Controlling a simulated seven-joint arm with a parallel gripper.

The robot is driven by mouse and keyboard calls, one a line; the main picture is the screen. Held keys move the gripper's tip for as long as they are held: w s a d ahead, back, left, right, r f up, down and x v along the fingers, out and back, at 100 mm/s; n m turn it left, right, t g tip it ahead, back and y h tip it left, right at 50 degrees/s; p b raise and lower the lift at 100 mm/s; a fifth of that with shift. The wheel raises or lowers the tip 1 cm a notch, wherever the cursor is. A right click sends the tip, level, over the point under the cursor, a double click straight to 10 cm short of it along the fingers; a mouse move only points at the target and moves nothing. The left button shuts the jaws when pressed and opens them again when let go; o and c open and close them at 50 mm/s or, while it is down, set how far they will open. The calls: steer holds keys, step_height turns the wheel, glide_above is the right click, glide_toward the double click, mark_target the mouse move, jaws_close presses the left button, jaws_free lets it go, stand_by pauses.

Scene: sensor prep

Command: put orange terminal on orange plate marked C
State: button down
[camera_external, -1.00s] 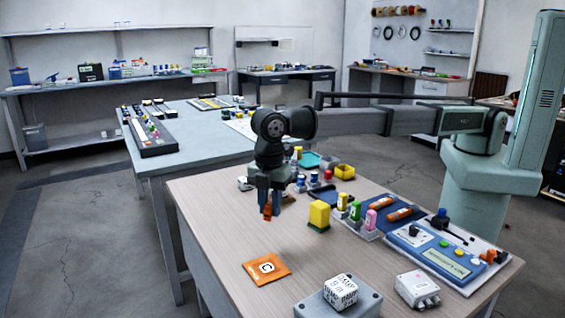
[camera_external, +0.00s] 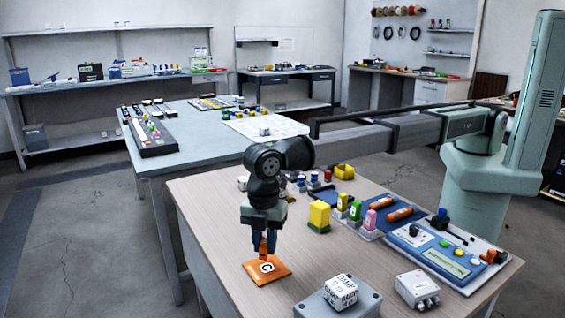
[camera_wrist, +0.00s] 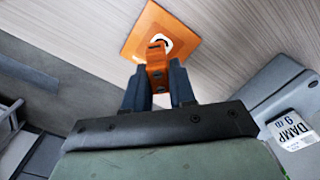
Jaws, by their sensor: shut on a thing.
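The orange terminal (camera_external: 263,245) is held between the fingers of my gripper (camera_external: 264,243), which is shut on it. In the wrist view the terminal (camera_wrist: 157,66) sticks out beyond the fingertips of my gripper (camera_wrist: 158,85). The orange plate marked C (camera_external: 280,275) lies flat on the wooden table, under and just in front of the terminal. In the wrist view the plate (camera_wrist: 185,44) shows behind the terminal, which covers part of the white C mark. I cannot tell whether the terminal touches the plate.
A white lettered cube (camera_external: 341,291) sits on a grey box (camera_external: 366,303) to the right of the plate. A yellow block (camera_external: 319,214) and several coloured bottles stand farther back. A white junction box (camera_external: 417,290) is at the right. The table left of the plate is clear.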

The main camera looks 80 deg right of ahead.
mark_target(266, 269)
steer(key=shift+f, duration=2.05)
steer(key=shift+f, duration=0.1)
steer(key=c, duration=0.9)
jaws_free()
steer(key=shift+c, duration=0.2)
step_height(266, 269, up, 12)
steer(key=shift+r, duration=0.1)
